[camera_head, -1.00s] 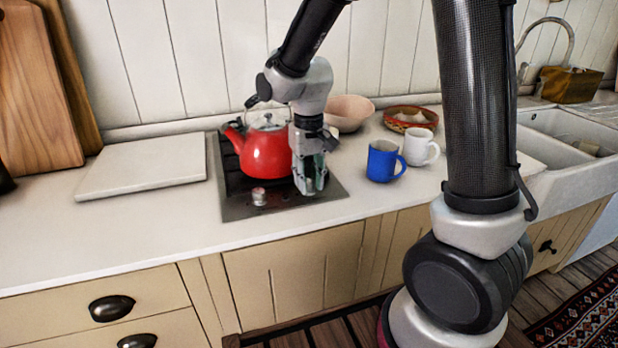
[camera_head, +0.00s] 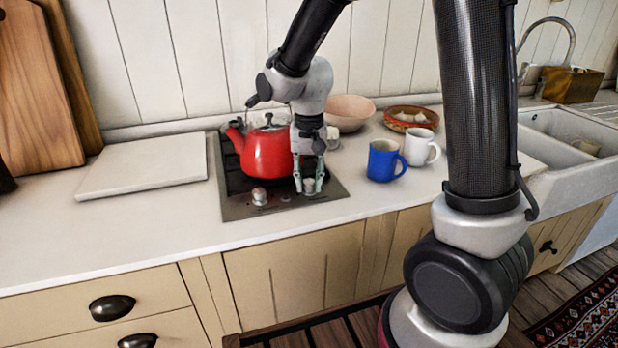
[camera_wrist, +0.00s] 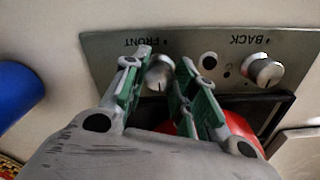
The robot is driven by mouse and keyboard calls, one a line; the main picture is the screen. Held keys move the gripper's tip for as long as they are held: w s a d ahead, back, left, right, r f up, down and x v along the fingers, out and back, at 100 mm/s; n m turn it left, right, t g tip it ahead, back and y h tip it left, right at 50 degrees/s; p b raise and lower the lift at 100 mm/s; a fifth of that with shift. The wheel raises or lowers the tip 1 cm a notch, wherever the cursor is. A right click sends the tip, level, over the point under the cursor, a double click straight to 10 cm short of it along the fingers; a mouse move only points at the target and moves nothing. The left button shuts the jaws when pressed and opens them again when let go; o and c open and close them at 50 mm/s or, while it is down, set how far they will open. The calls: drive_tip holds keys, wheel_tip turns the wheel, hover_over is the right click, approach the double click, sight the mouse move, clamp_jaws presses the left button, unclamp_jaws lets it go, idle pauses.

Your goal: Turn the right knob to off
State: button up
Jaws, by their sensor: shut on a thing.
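The right knob (camera_head: 309,185) is a small silver knob on the hob's front strip. In the wrist view it shows as the knob (camera_wrist: 160,73) by the upside-down word FRONT. My gripper (camera_head: 310,187) points down over it, one green-padded finger on each side, shut on it. Part of the knob is hidden by the fingers. A short dark mark shows on the knob, but its setting is hard to read. The left knob (camera_head: 259,196) stands free; it is the knob (camera_wrist: 263,71) by BACK in the wrist view.
A red kettle (camera_head: 266,152) stands on the hob (camera_head: 240,208), close beside my gripper. A blue mug (camera_head: 382,161) and a white mug (camera_head: 420,147) stand to the right. A pale board (camera_head: 145,168) lies to the left. The counter in front of the hob is clear.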

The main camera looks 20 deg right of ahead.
sight(309, 181)
drive_tip(key=o, duration=0.7)
drive_tip(key=shift+o, duration=0.2)
wheel_tip(309, 181, up, 12)
idle(0.4)
